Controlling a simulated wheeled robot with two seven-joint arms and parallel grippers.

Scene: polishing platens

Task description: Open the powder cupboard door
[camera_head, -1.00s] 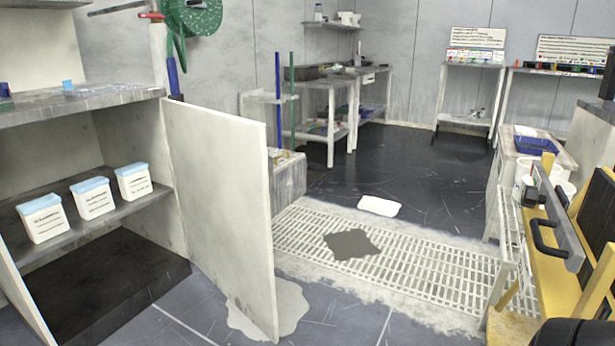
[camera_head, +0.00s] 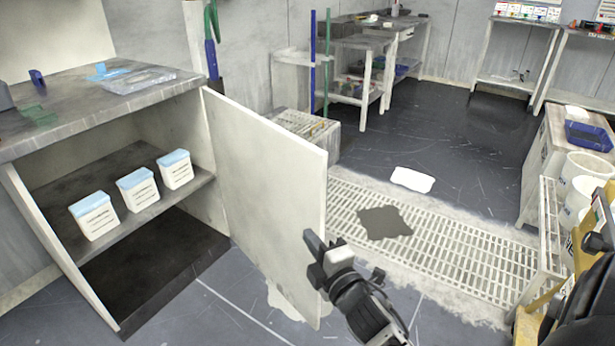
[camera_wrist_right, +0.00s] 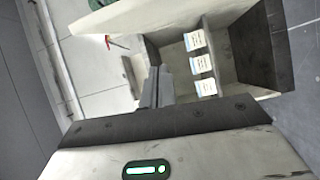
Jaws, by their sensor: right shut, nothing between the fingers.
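The powder cupboard door (camera_head: 265,190) is a pale panel standing swung out from the cupboard (camera_head: 205,225), whose inside is exposed. Three white tubs with blue lids (camera_head: 138,190) stand on its shelf; they also show in the right wrist view (camera_wrist_right: 201,63). My right gripper (camera_head: 312,248) is shut and empty. It overlaps the lower free edge of the door in the head view; I cannot tell whether it touches. In the right wrist view its fingers (camera_wrist_right: 156,90) point toward the open cupboard. My left gripper is not in view.
A floor grating (camera_head: 455,245) with a dark patch (camera_head: 384,222) and a white sheet (camera_head: 412,180) lies right of the door. A crate-like box (camera_head: 308,132) stands behind the door. White buckets (camera_head: 580,190) and a blue tray (camera_head: 588,136) are at the right. Dark floor is clear beyond.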

